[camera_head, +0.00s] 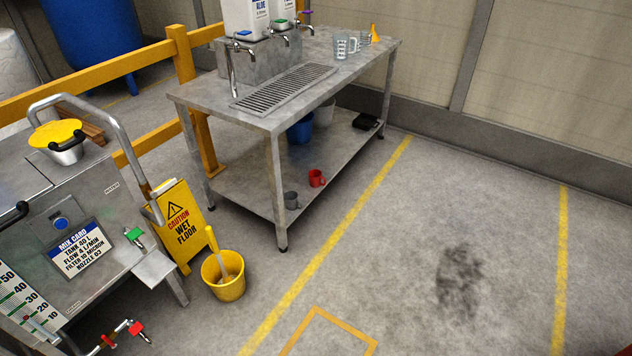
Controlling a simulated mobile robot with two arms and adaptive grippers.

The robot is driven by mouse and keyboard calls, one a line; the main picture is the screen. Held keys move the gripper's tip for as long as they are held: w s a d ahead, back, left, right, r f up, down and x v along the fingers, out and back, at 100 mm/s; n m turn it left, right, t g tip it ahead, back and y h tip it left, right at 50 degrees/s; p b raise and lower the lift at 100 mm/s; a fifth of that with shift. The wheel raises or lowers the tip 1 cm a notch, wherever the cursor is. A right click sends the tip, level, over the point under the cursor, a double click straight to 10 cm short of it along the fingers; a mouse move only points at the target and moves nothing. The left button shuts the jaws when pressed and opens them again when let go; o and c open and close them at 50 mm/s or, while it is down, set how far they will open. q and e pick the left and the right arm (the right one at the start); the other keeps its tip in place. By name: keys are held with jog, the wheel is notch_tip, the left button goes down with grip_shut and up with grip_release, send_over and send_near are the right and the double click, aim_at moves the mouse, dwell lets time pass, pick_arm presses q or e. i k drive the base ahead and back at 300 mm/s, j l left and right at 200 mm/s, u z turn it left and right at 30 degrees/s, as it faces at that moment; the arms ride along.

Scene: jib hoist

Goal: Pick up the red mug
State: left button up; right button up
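The red mug (317,178) stands on the lower shelf of the grey metal table (243,187), near the shelf's front edge. It is small in the view and looks upright. Neither of my grippers shows in the head view.
A yellow bucket (222,276) and a wet floor sign (180,225) stand left of the table. A metal machine (100,215) fills the left. A blue bucket (300,130) and a black tray (366,121) share the shelf. The floor (400,240) to the right is clear, with a dark stain.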

aim_at(315, 175)
jog(key=i+l+u, duration=0.15)
jog(key=i, duration=0.3)
jog(key=i+l+u, duration=0.15)
jog(key=i, duration=0.3)
jog(key=i+l+u, duration=0.2)
jog(key=i, duration=0.2)
jog(key=i+l+u, duration=0.15)
jog(key=i, duration=0.3)
jog(key=l, duration=0.1)
